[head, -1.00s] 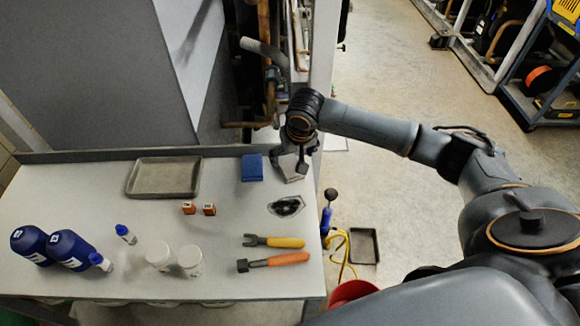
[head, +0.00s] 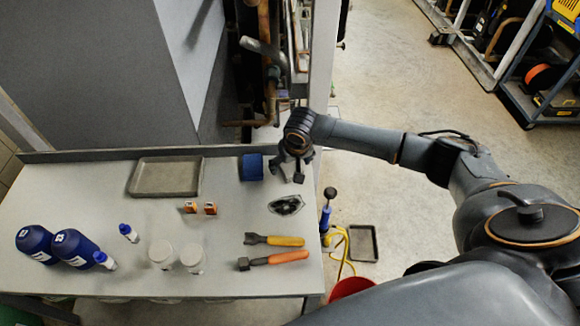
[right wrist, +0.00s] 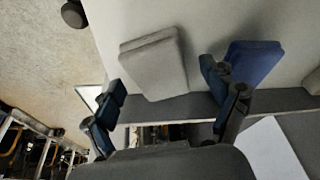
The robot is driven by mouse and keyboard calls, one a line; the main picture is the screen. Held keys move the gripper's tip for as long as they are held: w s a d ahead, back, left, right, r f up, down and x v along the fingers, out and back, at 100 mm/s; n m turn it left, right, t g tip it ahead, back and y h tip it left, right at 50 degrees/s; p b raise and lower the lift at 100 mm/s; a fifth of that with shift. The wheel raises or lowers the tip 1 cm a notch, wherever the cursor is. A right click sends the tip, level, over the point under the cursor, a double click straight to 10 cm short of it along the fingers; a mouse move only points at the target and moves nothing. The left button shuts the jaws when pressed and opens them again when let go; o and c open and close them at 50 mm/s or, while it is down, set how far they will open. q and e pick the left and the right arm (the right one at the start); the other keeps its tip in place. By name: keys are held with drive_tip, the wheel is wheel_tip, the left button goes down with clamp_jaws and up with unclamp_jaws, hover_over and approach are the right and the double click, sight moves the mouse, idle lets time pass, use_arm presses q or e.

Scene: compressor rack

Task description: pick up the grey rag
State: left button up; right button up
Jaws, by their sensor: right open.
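The grey rag (right wrist: 153,65) is a light grey folded pad on the worktop. In the right wrist view it lies ahead of my right gripper (right wrist: 163,80), between the lines of its two spread fingers. In the head view my right gripper (head: 286,172) is over the back right corner of the worktop and largely hides the rag. The gripper is open and empty; I cannot tell its exact height over the rag. My left gripper is not in view.
A blue folded pad (head: 252,167) lies just left of my gripper, close to one finger; it shows in the right wrist view (right wrist: 253,62). A crumpled dark patterned cloth (head: 286,205), a grey tray (head: 165,177), tools (head: 275,259) and blue bottles (head: 73,248) share the worktop (head: 110,205).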

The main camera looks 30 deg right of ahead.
drive_tip(key=shift+f, duration=0.15)
idle(0.3)
drive_tip(key=c, duration=1.2)
